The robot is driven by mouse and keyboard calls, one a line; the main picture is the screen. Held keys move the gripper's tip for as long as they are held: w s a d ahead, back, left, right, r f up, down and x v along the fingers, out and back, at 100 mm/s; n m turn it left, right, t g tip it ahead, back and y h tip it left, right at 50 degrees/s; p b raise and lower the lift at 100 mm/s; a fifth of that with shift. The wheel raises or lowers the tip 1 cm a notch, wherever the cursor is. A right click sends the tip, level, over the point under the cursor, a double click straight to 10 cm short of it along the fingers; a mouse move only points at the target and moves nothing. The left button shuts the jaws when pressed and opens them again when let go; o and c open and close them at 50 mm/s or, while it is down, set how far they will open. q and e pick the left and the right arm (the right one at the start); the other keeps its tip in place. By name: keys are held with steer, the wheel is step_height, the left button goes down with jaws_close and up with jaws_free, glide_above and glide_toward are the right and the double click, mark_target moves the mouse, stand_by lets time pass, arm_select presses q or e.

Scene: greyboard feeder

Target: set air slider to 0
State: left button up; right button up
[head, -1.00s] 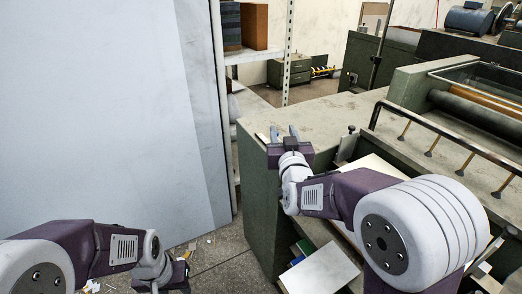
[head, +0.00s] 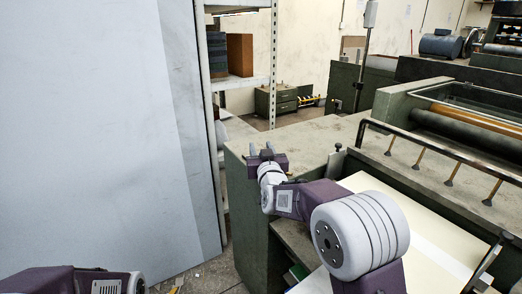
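The green machine cabinet (head: 300,140) of the feeder stands at centre right with a worn flat top. My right gripper (head: 262,147) is over the cabinet's near left corner. Its two grey fingertips point away from me and stand apart, with no held thing clearly visible between them. I cannot make out the air slider; the gripper or the cabinet's edge may hide it. My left arm shows only at the bottom left edge, and its gripper is out of the picture.
A large pale board (head: 90,120) fills the left side. A metal shelf with boxes (head: 239,55) stands behind it. A black rail (head: 440,130) and a cream sheet (head: 400,215) lie to the right. A small dark knob (head: 338,147) stands near the cabinet's right edge.

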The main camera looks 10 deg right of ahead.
steer(key=shift+c, duration=0.3)
jaws_close()
stand_by(1.1)
